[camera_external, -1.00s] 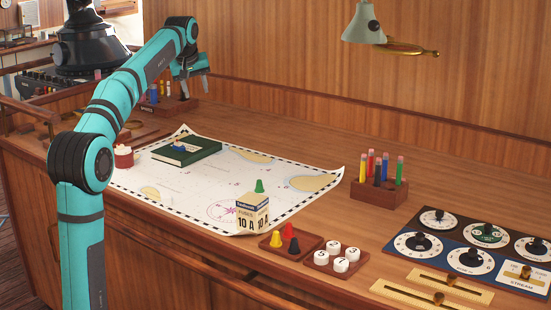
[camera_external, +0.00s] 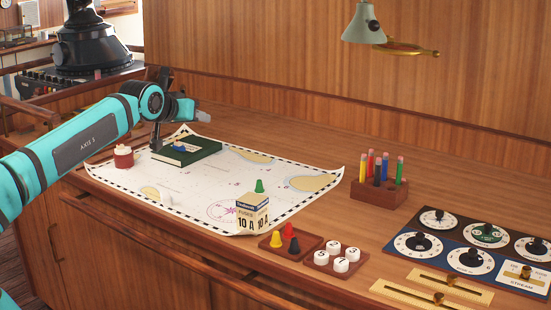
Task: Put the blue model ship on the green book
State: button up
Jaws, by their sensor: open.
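The green book (camera_external: 204,149) lies on the white chart near its far left corner. A small blue shape with a yellowish part, which looks like the blue model ship (camera_external: 179,146), rests on top of the book, towards its left side. My gripper (camera_external: 180,127) is open, just above and behind the book's left part. One grey finger reaches down at the book's left edge and the other part points right. I see nothing held between the fingers. Whether a finger touches the book or ship cannot be told from this view.
A pencil block (camera_external: 378,191) and control panels (camera_external: 470,246) are at right. The chart's middle is mostly clear.

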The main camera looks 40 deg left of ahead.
jog(key=s+d+f+m+t, duration=0.1)
jog(key=s+d+f, duration=0.1)
jog(key=s, duration=0.3)
jog(key=s+d+f+m+t+h, duration=0.1)
jog(key=s+d+f+t, duration=0.1)
jog(key=s+f, duration=0.2)
jog(key=s+d+f+m+t, duration=0.1)
jog(key=s+d+f+t, duration=0.1)
jog(key=s, duration=0.5)
jog(key=shift+d+f+m+h, duration=0.4)
jog(key=shift+d+f, duration=0.1)
jog(key=shift+f, duration=0.3)
